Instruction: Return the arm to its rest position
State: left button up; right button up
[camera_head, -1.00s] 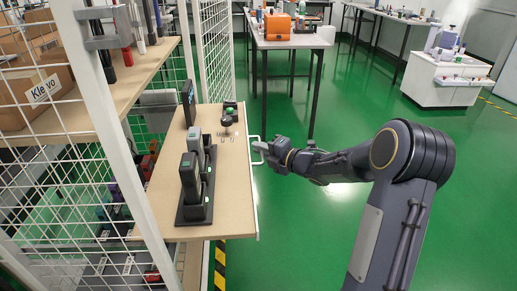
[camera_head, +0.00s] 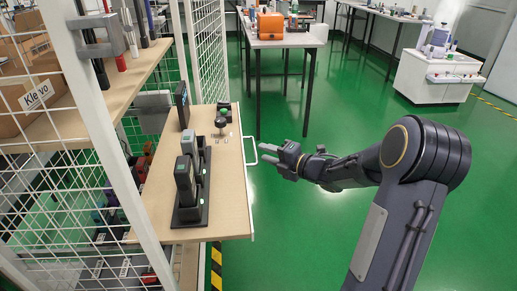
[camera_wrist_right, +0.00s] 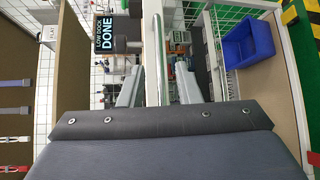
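My right arm comes in from the lower right in the head view. Its gripper (camera_head: 268,153) hangs over the green floor, just right of the shelf's metal handle (camera_head: 250,151), with a small gap to it. In the right wrist view the two grey fingers (camera_wrist_right: 157,88) stand apart with nothing gripped; a metal bar (camera_wrist_right: 158,45) shows beyond and between them. Several handheld testers (camera_head: 184,180) stand upright in a black dock (camera_head: 190,215) on the wooden shelf. My left gripper is not in view.
The wooden shelf board (camera_head: 232,190) with a small dark screen (camera_head: 182,104) lies left of the gripper, beside white wire mesh (camera_head: 208,50). A table (camera_head: 290,40) with an orange case (camera_head: 270,25) stands behind. The floor around my right arm is clear.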

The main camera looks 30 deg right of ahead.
jog(key=v, duration=0.2)
jog(key=shift+s+d, duration=0.1)
jog(key=shift+s, duration=0.2)
